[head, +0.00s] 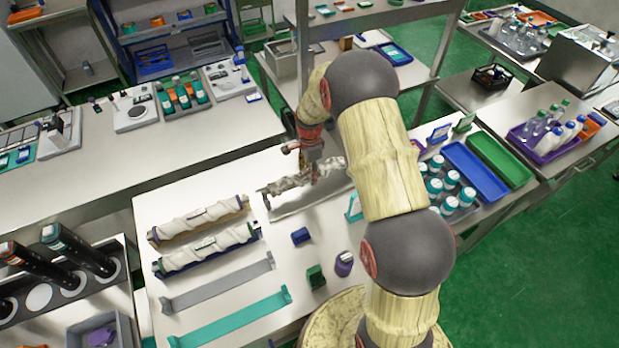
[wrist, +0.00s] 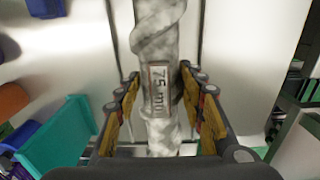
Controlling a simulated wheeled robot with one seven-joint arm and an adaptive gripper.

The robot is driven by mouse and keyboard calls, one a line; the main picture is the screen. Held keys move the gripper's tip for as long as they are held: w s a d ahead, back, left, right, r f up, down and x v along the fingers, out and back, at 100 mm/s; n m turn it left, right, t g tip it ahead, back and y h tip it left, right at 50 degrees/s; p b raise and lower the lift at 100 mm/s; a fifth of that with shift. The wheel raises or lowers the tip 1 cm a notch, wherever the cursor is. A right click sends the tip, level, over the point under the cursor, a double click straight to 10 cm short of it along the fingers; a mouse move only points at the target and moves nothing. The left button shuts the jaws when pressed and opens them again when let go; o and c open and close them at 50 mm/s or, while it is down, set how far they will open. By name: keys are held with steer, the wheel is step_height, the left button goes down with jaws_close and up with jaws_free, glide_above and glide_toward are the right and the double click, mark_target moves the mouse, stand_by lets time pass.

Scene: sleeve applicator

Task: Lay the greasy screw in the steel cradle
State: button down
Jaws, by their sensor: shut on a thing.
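My gripper (head: 312,170) is shut on a mottled grey-white screw (head: 285,184), which lies roughly level across the fingers over the back of the near bench. In the wrist view the screw (wrist: 155,45) runs lengthwise between my fingers (wrist: 160,110) and bears a label that seems to read 75 mm. A long grey cradle (head: 220,285), which looks like the steel one, stands empty at the front left of the bench with upturned ends. Below the screw is a grey strip (head: 290,207); I cannot tell whether they touch.
Two pale screws lie in a tan cradle (head: 154,238) and a navy cradle (head: 160,270). A teal cradle (head: 230,320) is empty in front. Small blue (head: 300,236), green (head: 316,276) and purple (head: 344,263) items stand right of the cradles. Bottles and trays fill the right bench.

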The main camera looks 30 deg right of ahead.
steer(key=shift+f, duration=1.2)
steer(key=shift+f, duration=0.1)
steer(key=c, duration=1.1)
jaws_free()
steer(key=shift+s, duration=0.1)
